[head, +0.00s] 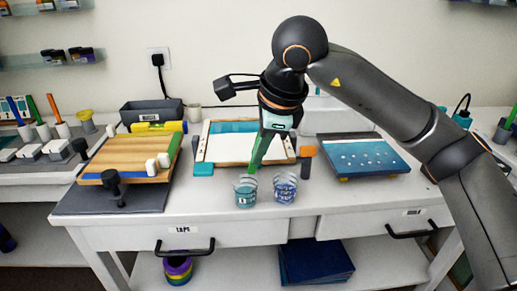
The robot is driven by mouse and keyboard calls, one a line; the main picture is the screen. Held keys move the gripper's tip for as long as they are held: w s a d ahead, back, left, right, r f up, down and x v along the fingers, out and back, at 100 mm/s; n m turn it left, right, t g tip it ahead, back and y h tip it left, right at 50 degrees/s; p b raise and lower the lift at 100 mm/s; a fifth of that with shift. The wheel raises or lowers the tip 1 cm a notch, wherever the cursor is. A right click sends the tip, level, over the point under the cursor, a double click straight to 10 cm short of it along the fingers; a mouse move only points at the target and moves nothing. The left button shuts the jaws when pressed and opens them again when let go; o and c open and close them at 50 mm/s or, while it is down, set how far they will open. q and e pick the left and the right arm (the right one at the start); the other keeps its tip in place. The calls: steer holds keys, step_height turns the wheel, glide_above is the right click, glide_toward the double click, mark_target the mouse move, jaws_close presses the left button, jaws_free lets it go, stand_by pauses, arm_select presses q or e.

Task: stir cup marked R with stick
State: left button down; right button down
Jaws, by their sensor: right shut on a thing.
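My right gripper (267,133) comes down from above over the middle of the table. It is shut on a green stick (256,158), which slants down and to the left. The stick's low end is at the mouth of a clear cup with teal contents (246,194); I cannot tell how deep it reaches. A second clear cup with blue contents (285,190) stands close on the right. Both cups are upright and carry small marks, too small to read, so I cannot tell which is marked R. My left gripper is out of view.
Behind the cups lies a framed white and teal panel (220,150). A wooden board with clamps (130,158) is at left, a blue panel (366,157) at right. An orange-topped item (307,152) stands close behind the blue cup. The table front (330,205) is clear.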

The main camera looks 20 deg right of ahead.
steer(key=shift+r, duration=0.1)
step_height(320, 180, up, 5)
steer(key=p, duration=0.4)
